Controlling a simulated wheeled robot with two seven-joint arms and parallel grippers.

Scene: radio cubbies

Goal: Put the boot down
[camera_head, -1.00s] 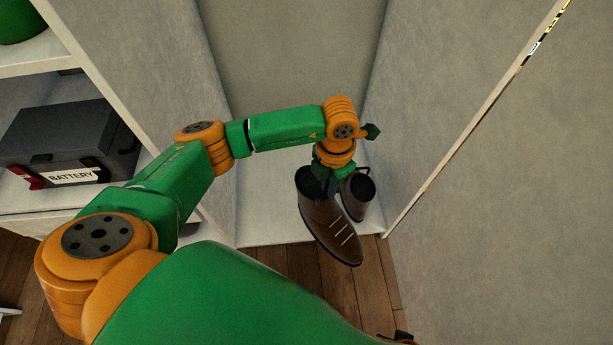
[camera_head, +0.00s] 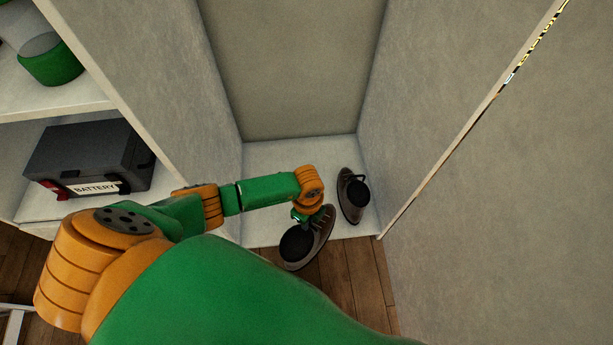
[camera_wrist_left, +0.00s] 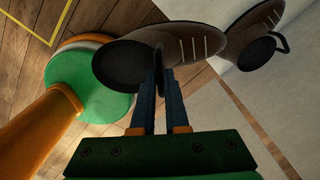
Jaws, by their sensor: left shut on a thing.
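A brown boot (camera_head: 322,238) with a dark opening and pale laces is held by my left gripper (camera_head: 301,217), low over the front edge of the cubby floor (camera_head: 262,165). Its opening faces up and its toe points to the back right. Whether its sole touches the floor I cannot tell. My right gripper is out of view.
Tall grey walls close the cubby at the left (camera_head: 150,75), back and right (camera_head: 410,120). Left of it, a shelf holds a dark battery case (camera_head: 90,155), with a green-and-grey container (camera_head: 50,65) above. The cubby floor behind the boots is clear.

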